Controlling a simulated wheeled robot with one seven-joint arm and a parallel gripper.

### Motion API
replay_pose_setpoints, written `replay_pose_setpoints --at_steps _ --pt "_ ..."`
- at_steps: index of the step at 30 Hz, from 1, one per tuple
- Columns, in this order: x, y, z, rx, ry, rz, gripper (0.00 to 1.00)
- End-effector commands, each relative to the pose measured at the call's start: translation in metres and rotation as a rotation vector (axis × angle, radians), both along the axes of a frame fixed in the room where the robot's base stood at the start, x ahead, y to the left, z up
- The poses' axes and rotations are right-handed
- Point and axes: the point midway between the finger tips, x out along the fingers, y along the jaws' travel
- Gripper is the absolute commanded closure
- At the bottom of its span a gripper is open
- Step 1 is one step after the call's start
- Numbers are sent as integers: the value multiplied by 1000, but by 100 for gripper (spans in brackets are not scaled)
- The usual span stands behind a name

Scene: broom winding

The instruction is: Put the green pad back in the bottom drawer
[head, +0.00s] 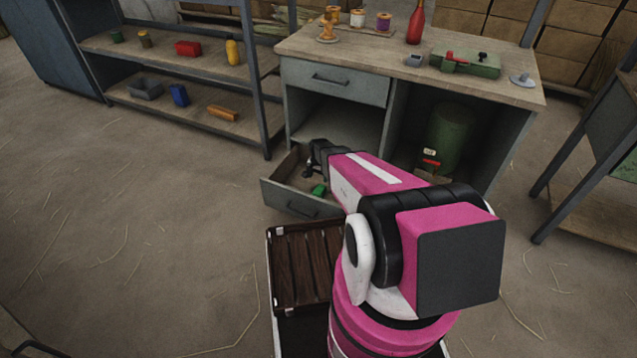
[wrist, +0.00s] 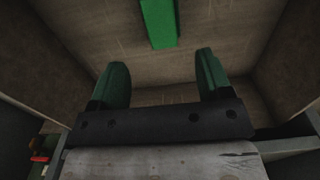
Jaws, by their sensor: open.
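The green pad (head: 319,190) lies inside the open bottom drawer (head: 286,200) of the workbench. In the wrist view the green pad (wrist: 159,22) shows as a green block on the drawer floor (wrist: 100,38), just beyond the fingertips. My gripper (head: 312,170) is over the drawer, and in the wrist view my gripper (wrist: 158,62) has its two fingers spread apart with nothing between them. The pad is apart from the fingers. The far end of the pad is cut off by the wrist picture's edge.
The workbench (head: 420,72) carries spools (head: 357,18), a red bottle (head: 416,22) and a green box (head: 465,64). Its upper drawer (head: 333,82) is shut. A green cylinder (head: 450,138) stands in the right bay. A shelf (head: 165,55) with small items is at left. The floor (head: 130,220) at left is clear.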

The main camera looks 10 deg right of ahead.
Motion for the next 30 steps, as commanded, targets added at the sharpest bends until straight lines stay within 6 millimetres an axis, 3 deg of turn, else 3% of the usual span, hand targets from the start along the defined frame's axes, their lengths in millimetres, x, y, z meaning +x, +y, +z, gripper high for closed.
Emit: replay_pose_setpoints --at_steps 5,8,15,21,25,30 --pt "-8 0 21 0 -1 17 28" --pt "-28 1 53 0 -2 67 28" --pt "-109 3 169 -1 -7 292 28" --pt "-180 4 249 -2 -7 480 28" --pt "-212 4 280 -2 -7 568 28" --pt "-229 5 297 -2 -7 624 28"
